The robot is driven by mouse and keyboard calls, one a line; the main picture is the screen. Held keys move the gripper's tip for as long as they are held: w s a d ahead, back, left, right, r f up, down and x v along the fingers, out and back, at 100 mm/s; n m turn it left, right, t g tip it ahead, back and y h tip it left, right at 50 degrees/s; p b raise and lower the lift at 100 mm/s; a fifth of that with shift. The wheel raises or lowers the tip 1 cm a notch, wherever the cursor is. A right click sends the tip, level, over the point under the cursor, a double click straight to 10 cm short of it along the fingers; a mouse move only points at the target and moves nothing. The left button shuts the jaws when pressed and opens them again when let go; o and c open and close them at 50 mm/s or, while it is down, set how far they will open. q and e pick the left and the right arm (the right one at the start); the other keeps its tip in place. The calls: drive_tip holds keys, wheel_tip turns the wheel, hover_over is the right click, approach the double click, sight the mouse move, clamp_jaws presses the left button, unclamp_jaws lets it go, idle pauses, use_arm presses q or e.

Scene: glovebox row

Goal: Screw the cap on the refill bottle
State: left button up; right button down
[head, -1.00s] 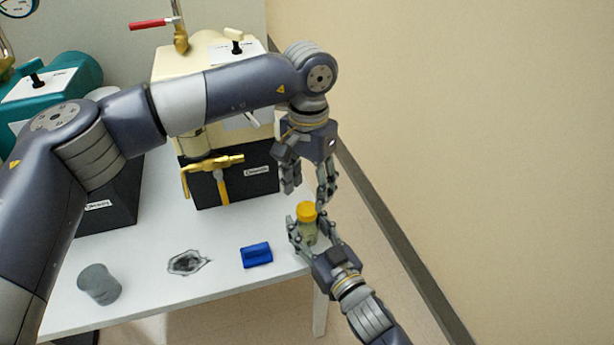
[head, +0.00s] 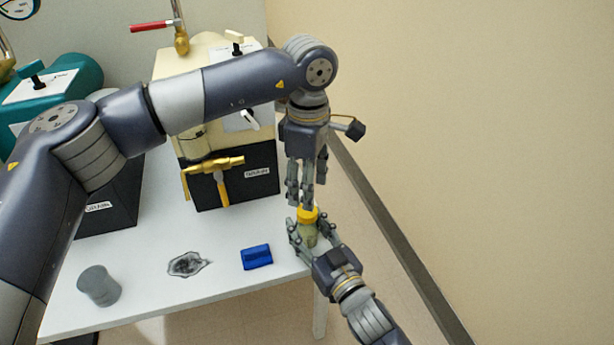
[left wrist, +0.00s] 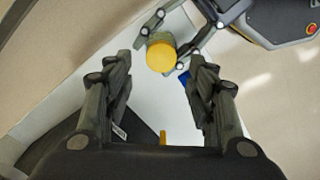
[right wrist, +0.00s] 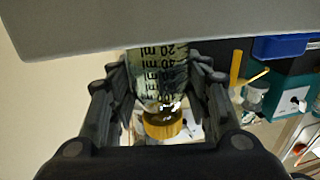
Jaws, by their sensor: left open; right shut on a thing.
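The refill bottle (head: 309,234) is small and clear with a yellow cap (head: 307,214) on its top. My right gripper (head: 313,236) is shut on the bottle and holds it upright beside the table's right corner. The right wrist view shows the bottle's printed scale (right wrist: 158,75) between the fingers and the yellow cap (right wrist: 163,125) at its end. My left gripper (head: 308,200) points down just above the cap. In the left wrist view its fingers are apart and the cap (left wrist: 161,56) lies between and beyond the tips.
A cream glovebox unit (head: 225,55) with a brass valve (head: 213,165) stands behind. The wall is at right, with open floor below.

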use_arm(q)
drive_tip(key=n, duration=0.5)
drive_tip(key=shift+r+n, duration=0.15)
drive_tip(key=shift+n, duration=0.15)
drive_tip(key=n, duration=0.7)
drive_tip(key=shift+r, duration=0.2)
drive_tip(key=n, duration=0.6)
drive_tip(key=shift+a+r+n, duration=0.1)
drive_tip(key=shift+r+n, duration=0.1)
drive_tip(key=shift+n, duration=0.2)
drive_tip(key=n, duration=0.6)
drive_tip(key=shift+r, duration=0.2)
drive_tip(key=shift+f, duration=4.05)
